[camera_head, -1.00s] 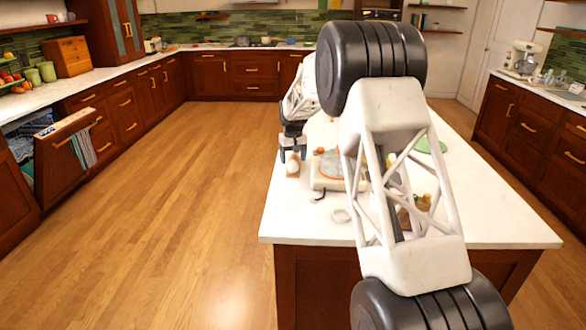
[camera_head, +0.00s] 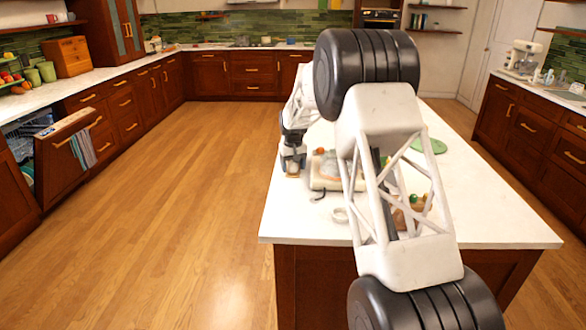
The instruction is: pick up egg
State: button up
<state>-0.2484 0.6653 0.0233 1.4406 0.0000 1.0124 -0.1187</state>
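My gripper (camera_head: 293,168) points down over the left edge of the white island counter (camera_head: 490,213). Its dark fingers stand on either side of a small pale and tan object, which looks like the egg (camera_head: 293,174). Only its lower part shows between the fingers; the rest is hidden. The view is too small to tell whether the fingers touch it or have a gap.
Just right of the gripper is a pale appliance like a scale (camera_head: 324,176). A white ring (camera_head: 341,215), a brown container with colourful items (camera_head: 413,212) and a green disc (camera_head: 428,145) share the counter. My arm hides its middle. An open dishwasher (camera_head: 62,155) is at left.

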jog(key=c, duration=0.5)
jog(key=shift+c, duration=0.2)
jog(key=shift+r, duration=0.15)
jog(key=shift+r, duration=1.45)
jog(key=shift+s+r, duration=0.1)
jog(key=shift+r, duration=0.15)
jog(key=s+d, duration=0.1)
jog(key=s, duration=0.4)
jog(key=s+d+r, duration=0.1)
jog(key=s, duration=0.4)
jog(key=s+d, duration=0.2)
jog(key=s, duration=0.3)
jog(key=shift+s+r, duration=0.15)
